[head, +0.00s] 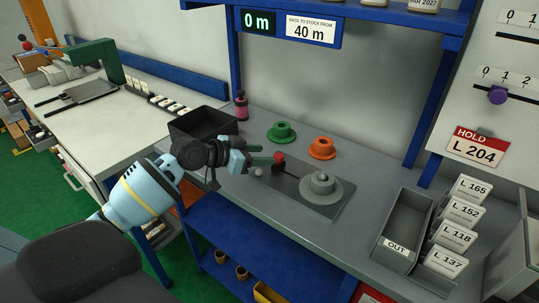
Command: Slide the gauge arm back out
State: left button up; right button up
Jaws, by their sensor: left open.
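A dark metal plate (305,207) lies on the grey bench and carries a grey stepped hub (321,186). A red knob (279,157) stands at the plate's back left, apart from the hub. It looks like the handle of the gauge arm; the arm itself is hard to make out. My left gripper (264,162) reaches in from the left with its open jaws just left of the red knob. Whether a fingertip touches the knob cannot be told. A small pale knob (258,172) shows by the fingers. My right gripper is out of view.
Green (281,132) and orange (321,148) flanged spools stand behind the plate. A black tray (204,122) and a dark red bottle (241,106) are behind my gripper. An OUT bin (403,228) and several labelled cards stand right.

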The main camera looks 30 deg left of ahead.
pick_arm(q)
jog(key=v, duration=0.3)
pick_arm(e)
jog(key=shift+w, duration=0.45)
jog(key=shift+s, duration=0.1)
